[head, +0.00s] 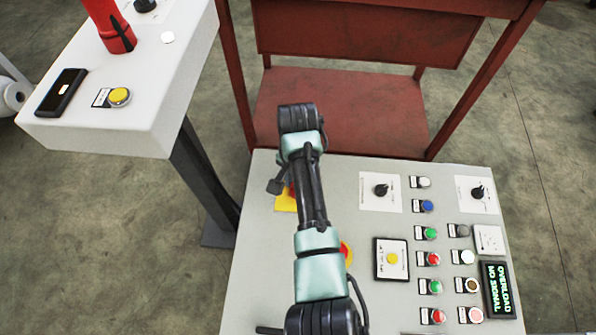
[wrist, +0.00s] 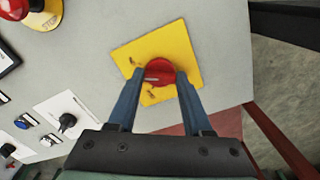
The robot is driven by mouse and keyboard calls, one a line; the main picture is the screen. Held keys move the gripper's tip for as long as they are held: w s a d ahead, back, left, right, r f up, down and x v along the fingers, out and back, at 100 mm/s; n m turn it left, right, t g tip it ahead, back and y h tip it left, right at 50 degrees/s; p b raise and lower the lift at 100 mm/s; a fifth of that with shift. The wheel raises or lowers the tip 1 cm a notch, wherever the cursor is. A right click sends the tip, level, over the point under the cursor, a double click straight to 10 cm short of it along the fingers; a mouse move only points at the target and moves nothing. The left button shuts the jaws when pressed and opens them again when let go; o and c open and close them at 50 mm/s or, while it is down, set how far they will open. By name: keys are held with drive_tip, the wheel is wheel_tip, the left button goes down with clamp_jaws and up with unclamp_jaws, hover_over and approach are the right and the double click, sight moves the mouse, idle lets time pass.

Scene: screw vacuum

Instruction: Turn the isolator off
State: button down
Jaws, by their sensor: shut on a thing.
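The isolator is a red rotary knob (wrist: 159,71) on a yellow square plate (wrist: 185,45), fixed to the grey panel. In the wrist view my gripper (wrist: 156,80) has its two blue fingers on either side of the red knob, shut on it. In the head view my arm hides most of the isolator. A corner of the yellow plate (head: 284,203) shows left of my arm, and my gripper (head: 279,186) is partly visible there. The knob's exact angle is hard to tell because the fingers cover its sides.
The grey panel (head: 262,240) holds black selector knobs (head: 381,190), several coloured buttons and a green-text display (head: 497,289). A red emergency button (wrist: 14,8) sits near the isolator. A red metal frame (head: 340,110) stands behind. A white console (head: 150,130) is at the left.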

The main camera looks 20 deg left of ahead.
drive_tip(key=n+p, duration=0.2)
drive_tip(key=p, duration=0.1)
drive_tip(key=shift+r+n, duration=0.2)
drive_tip(key=shift+n, duration=0.2)
drive_tip(key=n+p, duration=0.2)
drive_tip(key=n, duration=0.2)
drive_tip(key=shift+f+n+p, duration=0.1)
drive_tip(key=shift+n+p, duration=0.2)
drive_tip(key=shift+p, duration=0.1)
drive_tip(key=n+p, duration=0.1)
drive_tip(key=n, duration=0.2)
drive_tip(key=shift+n, duration=0.3)
drive_tip(key=shift+n+p, duration=0.45)
drive_tip(key=shift+n, duration=1.45)
drive_tip(key=shift+f, duration=0.1)
drive_tip(key=shift+c, duration=1.6)
unclamp_jaws()
wheel_tip(320, 180, up, 13)
drive_tip(key=p, duration=0.5)
drive_tip(key=shift+p, duration=0.3)
